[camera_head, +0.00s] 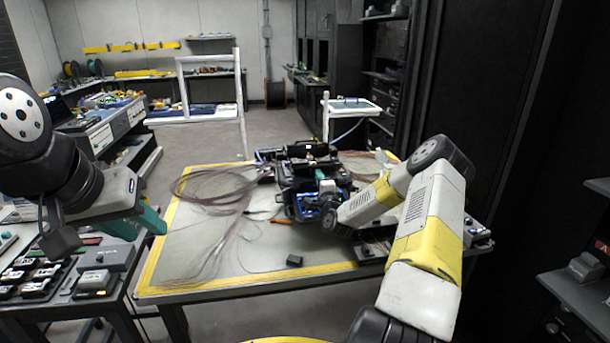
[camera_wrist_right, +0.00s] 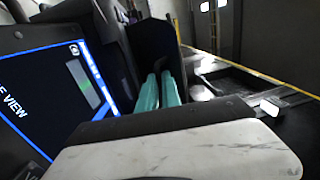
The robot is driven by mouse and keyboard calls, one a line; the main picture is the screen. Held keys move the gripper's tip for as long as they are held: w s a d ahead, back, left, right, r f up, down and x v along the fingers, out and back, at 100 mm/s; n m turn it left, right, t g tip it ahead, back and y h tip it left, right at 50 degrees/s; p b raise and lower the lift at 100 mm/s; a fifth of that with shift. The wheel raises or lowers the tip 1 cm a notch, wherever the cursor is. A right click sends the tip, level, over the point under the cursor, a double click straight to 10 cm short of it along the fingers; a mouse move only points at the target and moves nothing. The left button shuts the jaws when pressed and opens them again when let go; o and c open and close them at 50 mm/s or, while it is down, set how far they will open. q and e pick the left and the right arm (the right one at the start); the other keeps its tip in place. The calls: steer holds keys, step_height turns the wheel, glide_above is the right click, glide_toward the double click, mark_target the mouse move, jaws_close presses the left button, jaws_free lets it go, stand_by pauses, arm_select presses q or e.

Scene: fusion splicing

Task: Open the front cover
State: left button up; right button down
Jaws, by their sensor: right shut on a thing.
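The black fusion splicer (camera_head: 310,180) stands on the yellow-edged table, with its lit blue-framed screen (camera_wrist_right: 45,95) at the left of the right wrist view. My right gripper (camera_wrist_right: 160,92) has its two teal fingers close together, shut on the dark front cover (camera_wrist_right: 152,45) beside the screen. The exact contact is hard to see. In the head view my right wrist is at the splicer's right front and hides part of it. My left gripper (camera_head: 136,225) is open and empty, at the table's left edge, well apart from the splicer.
Thin reddish cables (camera_head: 215,190) lie coiled on the table (camera_head: 190,245) left of the splicer. A small black block (camera_head: 294,260) lies near the front edge. A side bench with grey devices (camera_head: 105,258) stands at left.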

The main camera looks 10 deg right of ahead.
steer(key=shift+s+f, duration=0.15)
steer(key=shift+f, duration=0.45)
steer(key=c, duration=1.5)
jaws_free()
steer(key=shift+f, duration=0.1)
steer(key=shift+c, duration=0.2)
steer(key=shift+r, duration=0.3)
steer(key=s, duration=0.5)
steer(key=s+f, duration=0.1)
steer(key=s, duration=0.1)
steer(key=shift+s+a, duration=0.2)
steer(key=shift+s, duration=0.05)
